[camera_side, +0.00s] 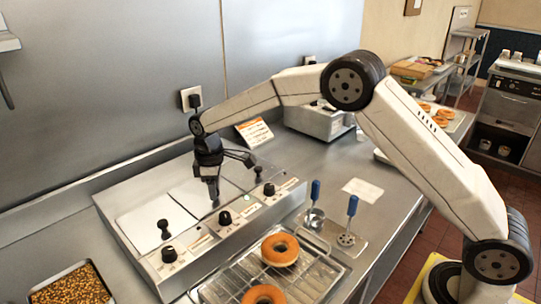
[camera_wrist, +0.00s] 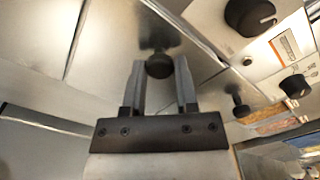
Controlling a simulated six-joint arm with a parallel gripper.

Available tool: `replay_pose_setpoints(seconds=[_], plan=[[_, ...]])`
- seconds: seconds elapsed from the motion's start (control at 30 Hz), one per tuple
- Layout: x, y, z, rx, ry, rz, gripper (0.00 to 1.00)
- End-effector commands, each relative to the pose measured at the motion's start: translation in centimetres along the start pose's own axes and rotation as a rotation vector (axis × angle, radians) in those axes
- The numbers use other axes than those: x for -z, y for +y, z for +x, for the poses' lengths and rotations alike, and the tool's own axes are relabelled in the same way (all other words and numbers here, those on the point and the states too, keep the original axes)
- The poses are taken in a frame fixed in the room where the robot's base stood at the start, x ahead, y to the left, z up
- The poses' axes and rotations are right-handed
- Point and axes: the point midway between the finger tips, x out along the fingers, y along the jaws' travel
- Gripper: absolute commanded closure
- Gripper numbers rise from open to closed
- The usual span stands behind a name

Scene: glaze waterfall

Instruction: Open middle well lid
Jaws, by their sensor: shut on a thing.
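My gripper (camera_side: 213,199) points down at the middle of the steel glaze station. In the wrist view its two fingers (camera_wrist: 160,85) are closed on a round black knob (camera_wrist: 159,66), one on each side. The knob belongs to the middle lid (camera_side: 188,194), a flat pale metal panel that also shows in the wrist view (camera_wrist: 108,42). The lid looks flat; I cannot tell whether it is raised at all. The left lid (camera_side: 143,221) lies flat with its black knob (camera_side: 164,229) upright. The right lid's knob (camera_side: 258,174) stands right of my gripper.
Black dials (camera_side: 225,218) line the station's sloping front. In front are a wire rack (camera_side: 312,277) with glazed donuts (camera_side: 280,250) and two blue-handled tools (camera_side: 352,206). A tray of brown bits (camera_side: 75,287) is at lower left. The wall is close behind.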

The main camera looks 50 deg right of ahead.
Motion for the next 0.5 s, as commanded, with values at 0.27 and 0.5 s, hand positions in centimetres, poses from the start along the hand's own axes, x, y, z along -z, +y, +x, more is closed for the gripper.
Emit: replay_pose_setpoints(seconds=[0.27,0.5], plan=[[1.6,1.5,-0.2,-0.002,0.004,-0.001,1.00],[2.9,2.7,-0.2,-0.003,0.005,-0.001,1.00]])
